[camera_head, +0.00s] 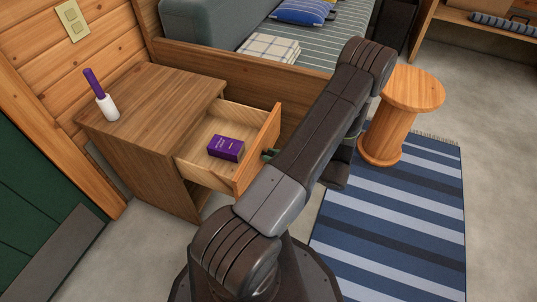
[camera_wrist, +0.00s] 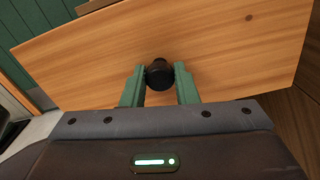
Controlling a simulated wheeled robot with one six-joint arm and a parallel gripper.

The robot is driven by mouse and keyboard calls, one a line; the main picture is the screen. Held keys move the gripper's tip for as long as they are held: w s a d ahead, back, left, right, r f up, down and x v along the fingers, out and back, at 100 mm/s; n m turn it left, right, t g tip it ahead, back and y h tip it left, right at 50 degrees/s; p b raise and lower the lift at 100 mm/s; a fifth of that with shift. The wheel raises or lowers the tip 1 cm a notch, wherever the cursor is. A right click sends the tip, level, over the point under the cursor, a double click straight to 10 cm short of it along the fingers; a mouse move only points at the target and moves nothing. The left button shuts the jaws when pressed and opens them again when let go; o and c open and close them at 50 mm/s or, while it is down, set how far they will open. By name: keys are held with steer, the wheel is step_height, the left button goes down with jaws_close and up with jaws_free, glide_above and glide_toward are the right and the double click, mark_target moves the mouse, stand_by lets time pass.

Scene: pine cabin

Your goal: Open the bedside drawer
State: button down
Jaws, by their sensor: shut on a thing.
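The bedside drawer (camera_head: 194,172) is pulled well out of the wooden nightstand (camera_head: 146,97). A purple box (camera_head: 226,148) lies inside it. In the wrist view, the drawer's front panel (camera_wrist: 220,45) fills much of the picture, with a round black knob (camera_wrist: 159,74) on it. My gripper (camera_wrist: 160,80) has its two green fingers shut on the knob, one on each side. In the head view, my gripper (camera_head: 268,155) is at the drawer front and is mostly hidden by my arm.
A round wooden stool (camera_head: 405,105) and a blue striped rug (camera_head: 400,210) are at right. Bare floor shows below the nightstand.

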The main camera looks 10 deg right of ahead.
steer(key=c, duration=1.1)
jaws_free()
steer(key=p+v, duration=0.2)
steer(key=v, duration=1.1)
steer(key=shift+s+d, duration=0.25)
steer(key=shift+d, duration=0.1)
steer(key=shift+b+x, duration=0.95)
steer(key=shift+x, duration=6.35)
steer(key=shift+r, duration=0.1)
